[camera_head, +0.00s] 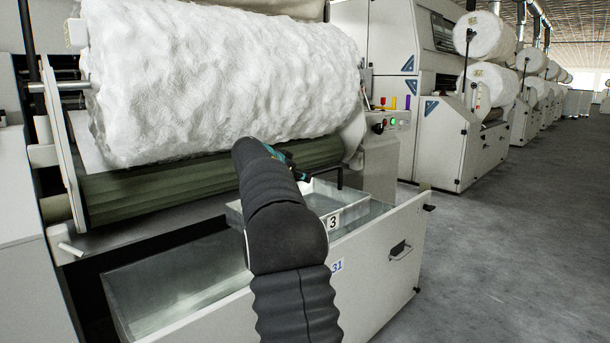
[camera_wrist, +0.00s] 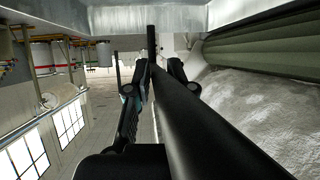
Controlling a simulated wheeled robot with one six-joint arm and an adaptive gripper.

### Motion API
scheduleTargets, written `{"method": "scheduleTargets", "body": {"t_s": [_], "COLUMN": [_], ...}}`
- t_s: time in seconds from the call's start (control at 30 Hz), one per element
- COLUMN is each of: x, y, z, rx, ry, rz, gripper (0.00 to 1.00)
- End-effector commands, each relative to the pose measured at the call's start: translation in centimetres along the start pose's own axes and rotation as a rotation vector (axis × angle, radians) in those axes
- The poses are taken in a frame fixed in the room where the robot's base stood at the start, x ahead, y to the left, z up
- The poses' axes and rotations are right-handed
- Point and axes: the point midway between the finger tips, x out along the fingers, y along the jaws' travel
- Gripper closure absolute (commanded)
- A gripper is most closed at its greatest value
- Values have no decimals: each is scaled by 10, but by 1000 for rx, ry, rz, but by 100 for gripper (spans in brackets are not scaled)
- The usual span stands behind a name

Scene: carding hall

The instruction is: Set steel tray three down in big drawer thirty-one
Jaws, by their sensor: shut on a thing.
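Steel tray three (camera_head: 350,207), a shallow open metal tray with a "3" label, is at the right part of the open big drawer thirty-one (camera_head: 385,262). The tray's lower edge is close to the drawer's front rim, and I cannot tell whether it touches the drawer floor. My gripper (camera_wrist: 152,68) is shut on the tray, by a dark bar that rises from it. In the head view my dark arm hides most of the gripper and the tray's left part. A pale tray wall (camera_wrist: 160,17) spans the top of the wrist view.
The drawer's left part (camera_head: 185,275) is bare inside. A carding machine with a large white fleece roll (camera_head: 220,80) and a green roller (camera_head: 160,190) stands just behind the drawer. The grey floor (camera_head: 480,255) to the right is clear. More machines (camera_head: 440,135) line the aisle.

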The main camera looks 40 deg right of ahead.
Motion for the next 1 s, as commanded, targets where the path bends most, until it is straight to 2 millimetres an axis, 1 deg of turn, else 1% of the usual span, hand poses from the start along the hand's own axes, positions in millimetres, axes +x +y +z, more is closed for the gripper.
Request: {"method": "scheduleTargets", "body": {"t_s": [0.07,0.33,0.4,0.77,1.0], "x": [2,8,13,27,38], "y": [-7,-28,-27,-26,-26], "z": [-1,5,15,40,61], "rx": [1,1,2,0,0], "ry": [2,2,2,2,2], "rz": [0,0,1,1,0], "gripper": [100,100,100,100,100]}}
